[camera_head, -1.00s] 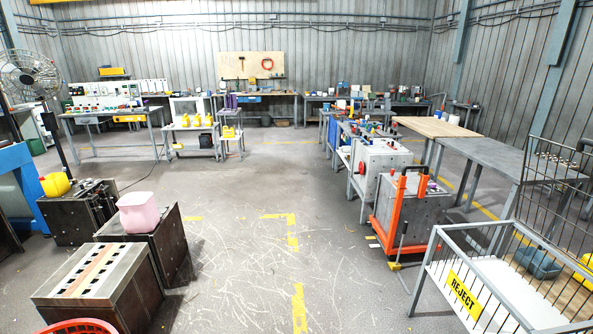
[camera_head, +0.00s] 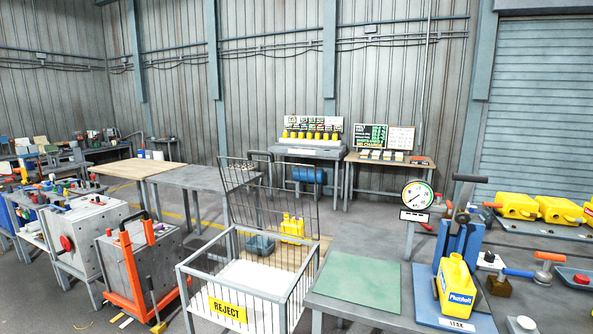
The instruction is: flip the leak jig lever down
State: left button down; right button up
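The leak jig is a blue stand (camera_head: 462,240) on a blue base plate at the right, with a small white label at its front edge. Its lever (camera_head: 462,197) stands up at the top of the stand and ends in a dark crossbar handle (camera_head: 470,178). A yellow jerry can (camera_head: 456,285) with a blue label stands upright in the jig, in front of the stand. A round pressure gauge (camera_head: 418,195) is on a post left of the lever. Neither of my grippers is in view.
A green mat (camera_head: 353,281) lies on the bench left of the jig. A wire cage marked REJECT (camera_head: 228,309) stands further left. A tool with an orange handle (camera_head: 550,257) lies right of the jig, with several yellow cans (camera_head: 517,205) behind. Grey floor shows beyond the bench.

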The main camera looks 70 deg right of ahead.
aim_at(460, 216)
jog(key=z, duration=3.5)
